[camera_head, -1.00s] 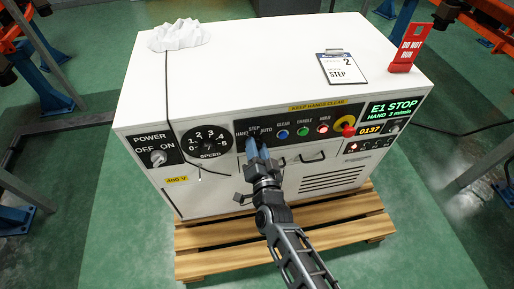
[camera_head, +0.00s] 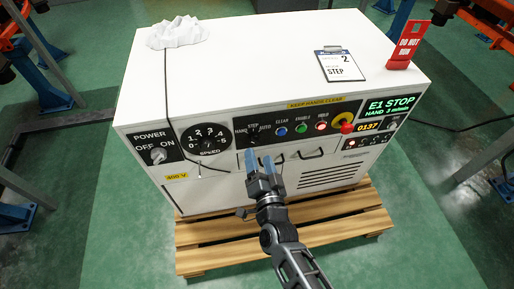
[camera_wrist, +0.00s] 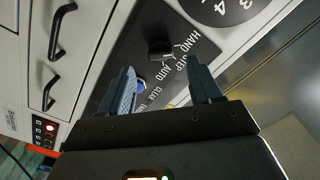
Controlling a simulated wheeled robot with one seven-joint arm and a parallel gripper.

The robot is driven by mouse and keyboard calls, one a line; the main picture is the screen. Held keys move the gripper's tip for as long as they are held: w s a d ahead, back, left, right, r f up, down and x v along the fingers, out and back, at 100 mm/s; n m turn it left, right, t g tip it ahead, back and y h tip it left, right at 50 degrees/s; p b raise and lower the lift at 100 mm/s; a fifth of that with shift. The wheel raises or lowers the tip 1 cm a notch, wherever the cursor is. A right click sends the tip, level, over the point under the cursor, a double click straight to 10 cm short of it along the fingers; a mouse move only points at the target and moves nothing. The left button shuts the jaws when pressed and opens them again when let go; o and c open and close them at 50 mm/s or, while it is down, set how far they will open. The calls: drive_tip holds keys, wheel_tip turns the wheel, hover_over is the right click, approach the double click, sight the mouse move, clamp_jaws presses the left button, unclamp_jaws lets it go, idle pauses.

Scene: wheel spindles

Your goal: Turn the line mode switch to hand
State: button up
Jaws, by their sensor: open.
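The line mode switch (camera_head: 254,135) is a black knob on the dark panel strip of the white cabinet, with the labels HAND, STEP and AUTO around it. In the wrist view the knob (camera_wrist: 160,50) shows just beyond the fingertips, between them. Which label it points to is not clear. My gripper (camera_head: 259,160) is open and empty, with its two blue-grey fingers apart, just below the switch in the head view. The fingers (camera_wrist: 165,78) do not visibly touch the knob.
The SPEED dial (camera_head: 206,138) and POWER switch (camera_head: 158,156) are left of the mode switch. Coloured buttons (camera_head: 302,129) and a red emergency knob (camera_head: 347,128) are right. The display (camera_head: 391,106) reads E1 STOP, HAND 3 m/min. Handles (camera_head: 311,155) project below. A clipboard (camera_head: 342,66) lies on top.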

drive_tip(key=shift+v, duration=1.25)
drive_tip(key=shift+s, duration=0.1)
drive_tip(key=s+d+r+n+h+p, duration=0.1)
drive_tip(key=s+d+r, duration=0.1)
drive_tip(key=s+d, duration=0.7)
drive_tip(key=s+d+r+n+h+p, duration=0.1)
drive_tip(key=s+d+r+n, duration=0.1)
drive_tip(key=s+d, duration=0.75)
drive_tip(key=s+d+r+n+g+h, duration=0.1)
drive_tip(key=s+d+r, duration=0.1)
drive_tip(key=s+r, duration=0.8)
drive_tip(key=s+d+r+n+g+h+p, duration=0.1)
drive_tip(key=s+d+r+h, duration=0.1)
drive_tip(key=s+r, duration=0.7)
drive_tip(key=shift+s+d+r+n+g, duration=0.3)
drive_tip(key=shift+s+d+r, duration=0.1)
drive_tip(key=shift+s, duration=0.15)
